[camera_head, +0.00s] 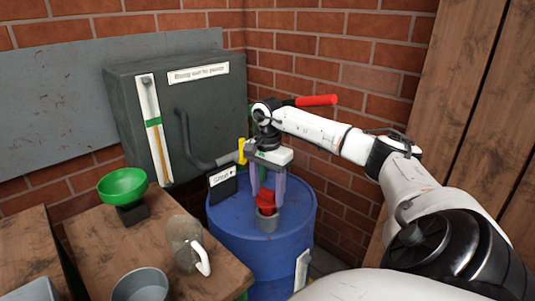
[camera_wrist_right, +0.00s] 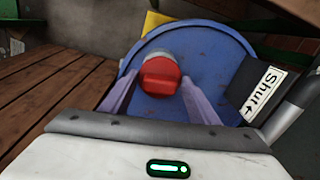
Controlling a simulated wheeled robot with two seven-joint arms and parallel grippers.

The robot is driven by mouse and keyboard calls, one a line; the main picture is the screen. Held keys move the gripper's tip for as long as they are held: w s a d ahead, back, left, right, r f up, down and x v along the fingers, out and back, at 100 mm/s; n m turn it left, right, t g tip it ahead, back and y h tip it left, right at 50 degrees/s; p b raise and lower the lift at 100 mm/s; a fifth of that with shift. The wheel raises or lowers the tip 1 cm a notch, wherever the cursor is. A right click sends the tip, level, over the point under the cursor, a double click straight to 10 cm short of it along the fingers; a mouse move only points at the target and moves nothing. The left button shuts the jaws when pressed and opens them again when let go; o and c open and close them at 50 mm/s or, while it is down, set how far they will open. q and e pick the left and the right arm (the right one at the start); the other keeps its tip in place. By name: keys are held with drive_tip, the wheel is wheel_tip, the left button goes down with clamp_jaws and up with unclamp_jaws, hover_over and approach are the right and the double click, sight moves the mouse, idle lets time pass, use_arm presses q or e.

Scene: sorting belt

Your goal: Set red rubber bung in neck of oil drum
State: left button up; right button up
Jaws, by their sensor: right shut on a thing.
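The blue oil drum (camera_head: 234,233) stands below the grey tank, and its top also shows in the right wrist view (camera_wrist_right: 215,58). Its short grey neck (camera_head: 268,224) rises from the top near the front. My right gripper (camera_head: 267,196) points down over the neck with its purple fingers shut on the red rubber bung (camera_head: 266,203). The bung also shows between the fingers in the right wrist view (camera_wrist_right: 159,77). It is at the mouth of the neck; I cannot tell whether it is seated. My left gripper is not in view.
A grey tank (camera_head: 215,110) with a level gauge and pipe stands behind the drum. A wooden table (camera_head: 110,240) at left holds a green funnel (camera_head: 123,186), a glass jug (camera_head: 186,245) and a metal bowl (camera_head: 141,285). A "Shut" sign (camera_head: 222,184) stands beside the drum top.

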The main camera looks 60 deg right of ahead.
sight(267, 199)
drive_tip(key=shift+f, duration=0.15)
drive_tip(key=shift+f+b, duration=0.4)
drive_tip(key=shift+f, duration=0.25)
drive_tip(key=shift+f, duration=0.35)
drive_tip(key=shift+f, duration=0.6)
idle(0.8)
drive_tip(key=o, duration=0.9)
drive_tip(key=shift+o, duration=0.2)
